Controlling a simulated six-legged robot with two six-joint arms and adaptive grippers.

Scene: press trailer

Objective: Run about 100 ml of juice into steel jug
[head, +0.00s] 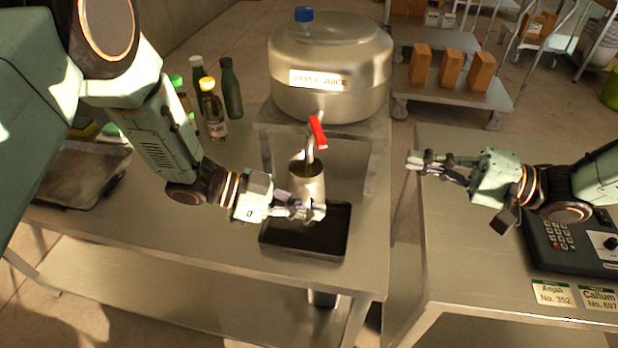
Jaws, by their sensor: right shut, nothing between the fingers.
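A large steel tank (330,55) labelled "APPLE JUICE" stands on a raised stand at the back of the left table. Its tap (310,150) has a red lever (318,132) and points down. The steel jug (307,183) is upright below the tap, its mouth close under the spout. My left gripper (305,211) is shut on the jug low down, its fingers hiding the lower part. No stream of juice can be made out, and the jug's contents cannot be seen. My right gripper (418,163) is shut and empty, to the right of the jug, over the right table's left edge.
A black drip tray (335,245) lies under the jug. Several bottles (213,110) stand left of the tank. A dark keypad device (570,240) and name cards (553,292) are on the right table (460,255). A gap separates the two tables.

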